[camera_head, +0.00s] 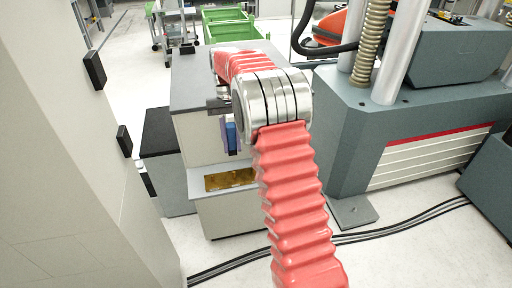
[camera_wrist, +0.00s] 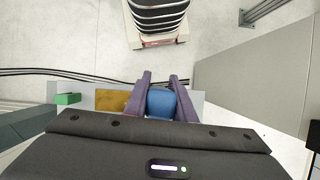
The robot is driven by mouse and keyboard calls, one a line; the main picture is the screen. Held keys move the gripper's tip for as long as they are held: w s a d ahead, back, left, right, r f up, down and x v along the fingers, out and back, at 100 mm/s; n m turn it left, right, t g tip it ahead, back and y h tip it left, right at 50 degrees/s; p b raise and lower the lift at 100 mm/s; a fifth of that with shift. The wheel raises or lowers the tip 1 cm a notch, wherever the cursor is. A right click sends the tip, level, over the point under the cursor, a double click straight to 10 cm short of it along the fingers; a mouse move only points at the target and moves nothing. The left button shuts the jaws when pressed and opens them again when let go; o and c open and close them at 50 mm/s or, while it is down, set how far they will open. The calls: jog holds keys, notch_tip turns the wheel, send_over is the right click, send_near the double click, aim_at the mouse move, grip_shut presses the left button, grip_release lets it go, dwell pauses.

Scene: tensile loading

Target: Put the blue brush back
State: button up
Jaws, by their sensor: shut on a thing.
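My gripper (camera_wrist: 160,82) has two purple fingers, one on each side of the blue brush (camera_wrist: 162,103), and is shut on it. Only a blue block-like part of the brush shows between the fingers; the rest is hidden. In the head view my gripper (camera_head: 225,133) and the blue brush (camera_head: 232,138) show small, left of my red-sleeved arm. They appear in front of the grey-topped cabinet (camera_head: 192,88) and above its low shelf with a brass-coloured recess (camera_head: 229,179). That recess also shows behind the left finger in the wrist view (camera_wrist: 112,100).
A green block (camera_wrist: 68,99) lies left of the recess in the wrist view. A large grey testing machine (camera_head: 345,130) stands right of my arm. A dark-topped grey unit (camera_head: 165,165) stands left of the cabinet. Black cables (camera_head: 400,218) cross the floor.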

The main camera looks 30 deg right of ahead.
jog(key=w+a+f+n+h, duration=0.1)
jog(key=w+a+n, duration=0.1)
jog(key=a, duration=0.7)
jog(key=shift+w+a+n, duration=0.4)
jog(key=shift+n, duration=0.3)
jog(key=shift+s, duration=0.2)
